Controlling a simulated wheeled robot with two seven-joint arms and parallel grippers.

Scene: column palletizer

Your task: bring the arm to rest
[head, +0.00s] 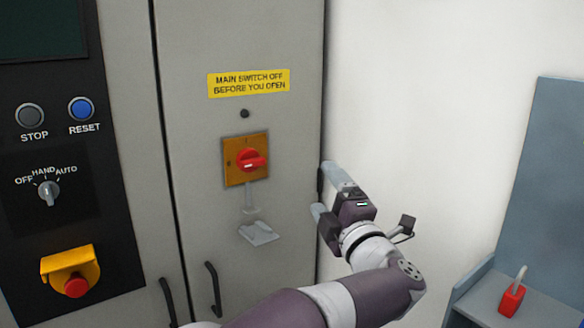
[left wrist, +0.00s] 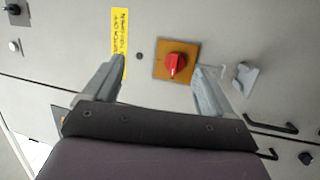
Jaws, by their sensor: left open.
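My left gripper (head: 322,188) is open and empty, held in front of the right edge of the grey cabinet. In the left wrist view the two fingers of my left gripper (left wrist: 162,82) stand wide apart. The red rotary switch (head: 252,160) on its orange plate (head: 234,177) is on the cabinet door, left of the gripper in the head view. The red switch also shows between the fingers in the left wrist view (left wrist: 175,64), apart from them as far as I can tell. My right gripper is not in view.
A yellow warning label (head: 248,83) is above the switch. A small grey bracket (head: 259,234) juts out below it. Black door handles (head: 213,289) and a yellow-housed red button (head: 75,286) are lower left. A red padlock (head: 512,299) sits on a blue-grey shelf at right. The white wall is bare.

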